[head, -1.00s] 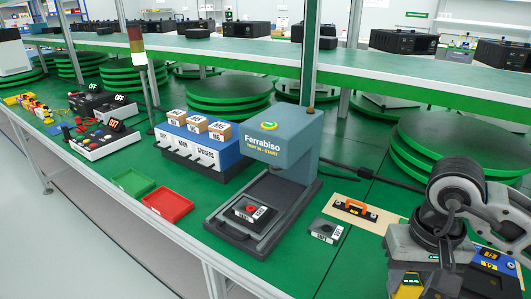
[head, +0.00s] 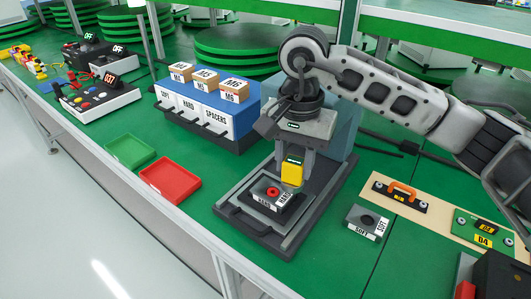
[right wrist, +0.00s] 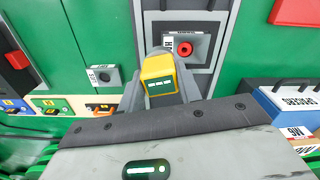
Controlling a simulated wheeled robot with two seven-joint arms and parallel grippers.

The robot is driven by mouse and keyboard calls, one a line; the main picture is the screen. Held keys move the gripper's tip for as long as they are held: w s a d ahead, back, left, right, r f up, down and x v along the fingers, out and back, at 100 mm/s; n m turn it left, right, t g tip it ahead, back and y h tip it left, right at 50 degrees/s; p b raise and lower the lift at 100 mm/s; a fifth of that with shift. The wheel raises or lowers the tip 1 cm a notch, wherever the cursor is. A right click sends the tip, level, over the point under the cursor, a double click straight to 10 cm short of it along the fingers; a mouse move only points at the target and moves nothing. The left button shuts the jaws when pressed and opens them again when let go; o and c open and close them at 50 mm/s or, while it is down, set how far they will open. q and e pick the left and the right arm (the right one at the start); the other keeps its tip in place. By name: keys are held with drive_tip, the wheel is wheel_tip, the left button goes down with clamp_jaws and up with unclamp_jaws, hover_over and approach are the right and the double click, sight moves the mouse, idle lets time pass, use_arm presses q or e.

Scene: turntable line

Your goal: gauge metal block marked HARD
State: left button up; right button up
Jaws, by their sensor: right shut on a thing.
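My right gripper (head: 293,165) is shut on a yellow gauge (head: 291,174) with a small display, also seen in the right wrist view (right wrist: 158,75). The gauge is upright, close above and slightly behind the block; I cannot tell whether they touch. My arm hides much of the blue-grey press head (head: 343,125). My left gripper is out of view.
The block marked SOFT (head: 364,226) stands right of the press. A beige board (head: 452,217) holds an orange-handled tool (head: 401,190). Red (head: 170,183) and green (head: 130,150) trays lie left of the press. A blue drawer unit (head: 205,118) stands behind them.

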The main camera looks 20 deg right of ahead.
drive_tip(key=w+a+m+b, duration=0.1)
drive_tip(key=m+b, duration=0.1)
drive_tip(key=w+f+m+b, duration=0.1)
drive_tip(key=m+b, duration=0.1)
drive_tip(key=m, duration=0.1)
drive_tip(key=w+a+m+b, duration=0.1)
drive_tip(key=m+b, duration=0.2)
drive_tip(key=shift+w+a+f, duration=0.2)
drive_tip(key=shift+w+a, duration=0.15)
drive_tip(key=shift+f+b, duration=0.3)
drive_tip(key=shift+f, duration=0.25)
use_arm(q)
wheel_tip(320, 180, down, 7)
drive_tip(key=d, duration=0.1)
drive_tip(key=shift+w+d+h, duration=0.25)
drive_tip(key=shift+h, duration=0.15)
use_arm(e)
drive_tip(key=shift+f, duration=0.3)
use_arm(q)
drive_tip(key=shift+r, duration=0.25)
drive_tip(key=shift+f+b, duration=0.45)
drive_tip(key=shift+b, duration=0.05)
use_arm(e)
drive_tip(key=shift+f, duration=0.55)
drive_tip(key=shift+f, duration=0.2)
